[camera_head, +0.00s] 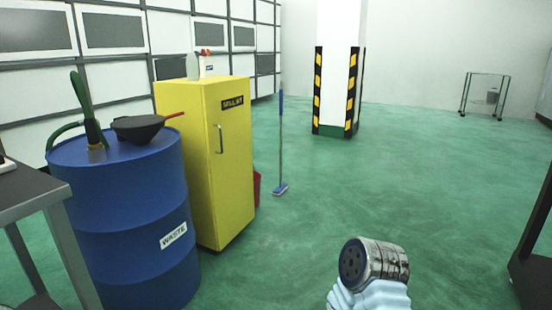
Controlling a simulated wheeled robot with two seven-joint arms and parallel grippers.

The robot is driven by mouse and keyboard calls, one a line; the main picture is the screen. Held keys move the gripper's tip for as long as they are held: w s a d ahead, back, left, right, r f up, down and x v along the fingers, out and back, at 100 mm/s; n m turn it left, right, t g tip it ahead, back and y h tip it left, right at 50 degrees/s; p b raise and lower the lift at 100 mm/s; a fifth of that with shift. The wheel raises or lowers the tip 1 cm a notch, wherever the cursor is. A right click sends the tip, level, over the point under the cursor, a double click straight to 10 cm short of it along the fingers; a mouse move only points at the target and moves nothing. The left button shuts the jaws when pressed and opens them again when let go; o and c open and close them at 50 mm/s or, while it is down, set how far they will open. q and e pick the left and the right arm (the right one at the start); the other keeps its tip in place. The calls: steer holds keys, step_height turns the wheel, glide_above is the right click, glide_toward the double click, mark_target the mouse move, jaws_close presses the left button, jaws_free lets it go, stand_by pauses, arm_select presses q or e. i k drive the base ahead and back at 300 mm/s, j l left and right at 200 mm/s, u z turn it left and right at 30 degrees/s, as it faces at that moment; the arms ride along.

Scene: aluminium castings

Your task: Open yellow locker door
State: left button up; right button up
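The yellow locker (178,120) stands on the green floor left of the middle, next to a blue drum. Its door (235,170) faces right and toward me and looks shut. A dark label (232,102) is near the door's top. A slim vertical handle (221,139) sits on the door's left side, in its upper half. The drum hides the lower left of the locker. Neither of my grippers can be made out in this view.
The blue waste drum (130,235) carries a dark pan (145,127) and a green-handled tool (87,110). A grey table (30,190) is at the left edge. A mop (281,150) stands behind the locker. A striped pillar (340,90) is farther back. The middle floor is open.

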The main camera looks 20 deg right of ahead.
mark_target(227, 105)
steer(key=i+j+z, duration=0.5)
steer(key=i+l+u, duration=0.1)
steer(key=i+l, duration=0.2)
steer(key=i, duration=0.2)
